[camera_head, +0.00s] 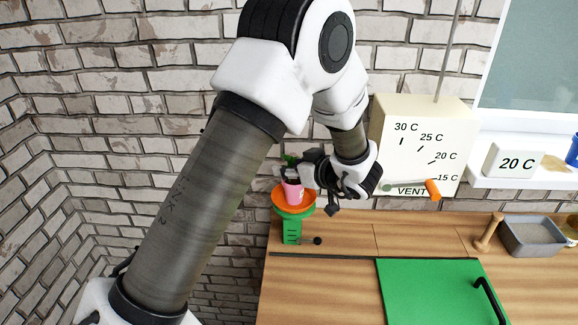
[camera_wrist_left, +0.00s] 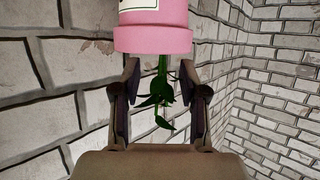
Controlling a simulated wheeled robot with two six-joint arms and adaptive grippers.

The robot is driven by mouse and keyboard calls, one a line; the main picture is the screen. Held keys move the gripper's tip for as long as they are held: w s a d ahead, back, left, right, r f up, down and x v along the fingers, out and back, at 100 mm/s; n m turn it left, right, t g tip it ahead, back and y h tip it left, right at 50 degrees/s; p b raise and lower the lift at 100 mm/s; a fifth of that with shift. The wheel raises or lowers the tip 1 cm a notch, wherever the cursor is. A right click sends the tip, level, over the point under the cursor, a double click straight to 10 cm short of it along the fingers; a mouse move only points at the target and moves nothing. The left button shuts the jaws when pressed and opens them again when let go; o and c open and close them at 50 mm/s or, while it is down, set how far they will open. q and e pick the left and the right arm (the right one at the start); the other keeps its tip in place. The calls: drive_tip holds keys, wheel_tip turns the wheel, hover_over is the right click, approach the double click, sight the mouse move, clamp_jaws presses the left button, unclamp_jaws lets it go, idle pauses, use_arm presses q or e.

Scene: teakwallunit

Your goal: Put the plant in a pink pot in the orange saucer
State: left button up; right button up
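The plant in a pink pot (camera_head: 293,193) stands in the orange saucer (camera_head: 278,203), with its green leaves at the top. The saucer rests on a green scale-like stand (camera_head: 292,230). My left gripper (camera_head: 300,174) is at the plant from the right, partly hiding it. In the left wrist view, the pink pot (camera_wrist_left: 153,40) appears upside down beyond the fingertips. The plant's leaves (camera_wrist_left: 161,92) hang between the two separated fingers, and I see no finger closed on the stem. My right gripper is not in view.
A cream thermostat-like box (camera_head: 415,140) with a temperature dial and an orange lever (camera_head: 433,190) is right of my gripper. A wooden counter (camera_head: 330,290) holds a green panel (camera_head: 430,290) and a grey tray (camera_head: 530,238). Brick walls stand behind and left.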

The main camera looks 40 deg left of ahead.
sight(295, 161)
use_arm(q)
drive_tip(key=shift+w+a+f, duration=0.1)
drive_tip(key=shift+a, duration=0.1)
drive_tip(key=shift+d+r, duration=0.1)
drive_tip(key=shift+r, duration=0.1)
drive_tip(key=d+r+p, duration=0.3)
drive_tip(key=p, duration=0.1)
drive_tip(key=shift+d, duration=0.35)
drive_tip(key=f+p+v, duration=0.1)
drive_tip(key=p+v, duration=0.5)
drive_tip(key=v, duration=0.1)
drive_tip(key=shift+s+d, duration=0.25)
drive_tip(key=shift+d, duration=0.15)
drive_tip(key=shift+r, duration=0.1)
